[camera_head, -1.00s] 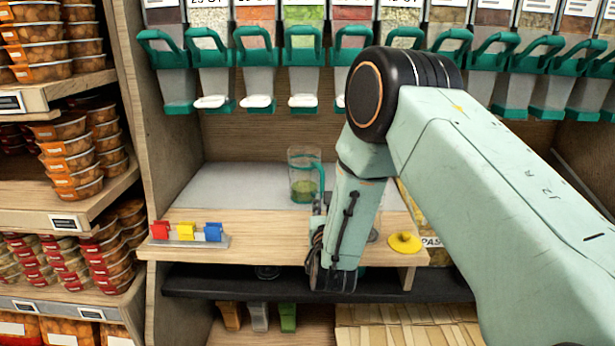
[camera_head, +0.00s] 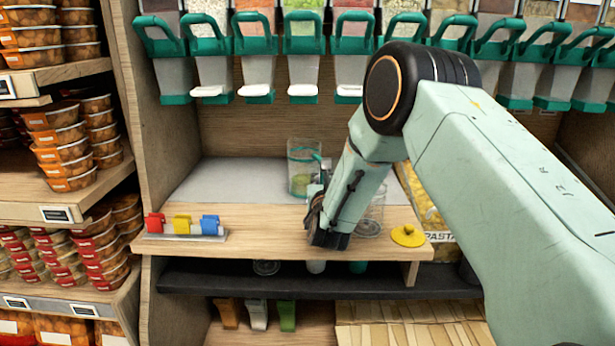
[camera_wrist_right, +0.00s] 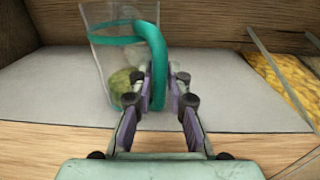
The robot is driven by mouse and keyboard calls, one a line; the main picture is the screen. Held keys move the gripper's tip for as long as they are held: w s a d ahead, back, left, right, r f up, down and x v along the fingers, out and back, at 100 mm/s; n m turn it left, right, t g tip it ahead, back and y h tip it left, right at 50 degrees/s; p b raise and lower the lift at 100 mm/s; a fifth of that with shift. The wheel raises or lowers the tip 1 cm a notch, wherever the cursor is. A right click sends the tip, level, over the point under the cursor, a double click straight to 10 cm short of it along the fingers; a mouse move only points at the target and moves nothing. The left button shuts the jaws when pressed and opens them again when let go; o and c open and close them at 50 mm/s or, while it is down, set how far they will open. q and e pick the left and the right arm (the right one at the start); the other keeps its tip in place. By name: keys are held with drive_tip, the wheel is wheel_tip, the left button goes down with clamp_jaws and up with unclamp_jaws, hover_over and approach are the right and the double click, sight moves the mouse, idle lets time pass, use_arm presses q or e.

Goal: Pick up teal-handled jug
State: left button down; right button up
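The teal-handled jug (camera_head: 301,170) is a clear, upright container with a teal band and handle and something green inside. It stands on the grey surface at the back of the wooden counter. In the right wrist view the jug (camera_wrist_right: 112,62) is straight ahead, its teal handle (camera_wrist_right: 157,65) on its right side. My right gripper (camera_head: 322,205) is in front of the jug. In the wrist view the open fingers (camera_wrist_right: 158,90) are on either side of the handle's line, and I cannot tell whether they touch it. My left gripper is not in view.
Red, yellow and blue clips (camera_head: 182,225) sit on the counter's left front. A yellow knobbed lid (camera_head: 408,236) and a clear container (camera_head: 370,215) are to the right. Dispensers with teal handles (camera_head: 257,45) hang above. A pasta bag (camera_head: 430,215) stands at right.

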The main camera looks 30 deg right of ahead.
drive_tip(key=shift+r, duration=0.1)
drive_tip(key=shift+c, duration=0.6)
clamp_jaws()
